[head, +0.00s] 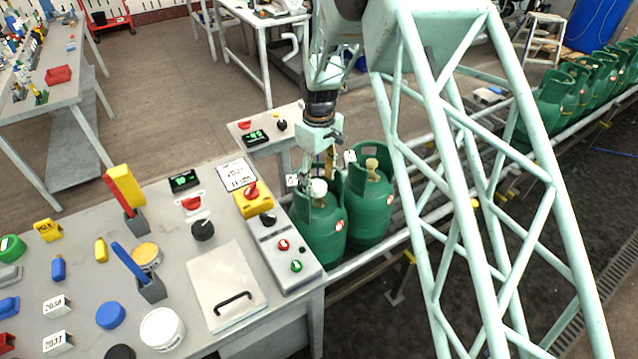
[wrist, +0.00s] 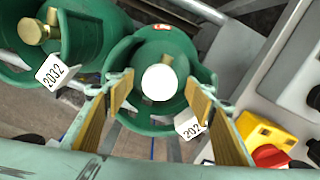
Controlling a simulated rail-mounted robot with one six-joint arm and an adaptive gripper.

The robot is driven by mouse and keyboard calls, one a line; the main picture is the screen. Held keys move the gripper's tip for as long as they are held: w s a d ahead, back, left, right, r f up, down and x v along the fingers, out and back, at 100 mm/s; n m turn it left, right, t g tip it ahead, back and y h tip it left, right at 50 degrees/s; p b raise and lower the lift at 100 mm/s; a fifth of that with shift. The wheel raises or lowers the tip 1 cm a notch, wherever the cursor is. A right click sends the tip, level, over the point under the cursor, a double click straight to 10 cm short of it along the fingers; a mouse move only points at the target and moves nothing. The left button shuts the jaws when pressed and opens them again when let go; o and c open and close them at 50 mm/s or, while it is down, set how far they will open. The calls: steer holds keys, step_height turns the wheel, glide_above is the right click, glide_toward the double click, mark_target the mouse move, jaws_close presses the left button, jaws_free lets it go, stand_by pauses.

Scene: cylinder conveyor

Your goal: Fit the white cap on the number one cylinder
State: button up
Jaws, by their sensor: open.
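Two green cylinders stand side by side by the bench: a nearer one (head: 318,238) and one behind it to the right (head: 371,209). The white cap (head: 319,187) is at the top of the nearer cylinder, over its valve. In the wrist view the cap (wrist: 160,82) is a white disc inside the collar, with a little brass beside it; its seating cannot be judged. My gripper (head: 319,168) is above this cylinder. Its fingers (wrist: 160,90) are open, one on each side of the cap, apart from it. The other cylinder's brass valve (wrist: 34,30) is bare.
Tag 2032 (wrist: 52,72) is by the bare-valve cylinder; another tag (wrist: 189,125) by the capped one is partly hidden by a finger. A yellow box with a red knob (head: 253,199) and a control panel (head: 283,250) are close by. More cylinders (head: 560,95) line the conveyor.

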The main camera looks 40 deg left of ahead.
mark_target(320, 186)
step_height(320, 186, up, 10)
stand_by(0.6)
stand_by(0.6)
steer(key=shift+d+r, duration=0.1)
steer(key=shift+r, duration=0.05)
